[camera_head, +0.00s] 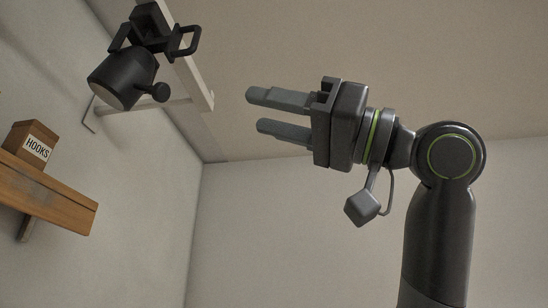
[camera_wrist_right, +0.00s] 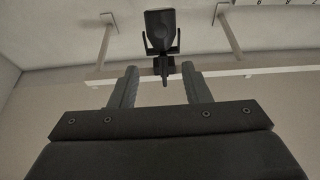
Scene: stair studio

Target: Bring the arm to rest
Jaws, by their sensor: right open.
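My right arm (camera_head: 437,245) rises at the right of the head view and bends at a joint ringed in green. My right gripper (camera_head: 263,113) is raised high and points left, its two grey fingers apart and empty. In the right wrist view the same gripper (camera_wrist_right: 158,88) has its fingers spread on either side of the picture's middle. A black lamp (camera_head: 123,78) hangs from a pale rail to the left of the fingertips, with a clear gap in the head view. The lamp also shows beyond the fingers in the wrist view (camera_wrist_right: 160,28). My left gripper is not in view.
The pale rail (camera_head: 190,60) is held off the wall by brackets, and it crosses the wrist view (camera_wrist_right: 225,73). A wooden shelf (camera_head: 60,195) at the left carries a box labelled HOOKS (camera_head: 30,142). The space below the gripper looks clear.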

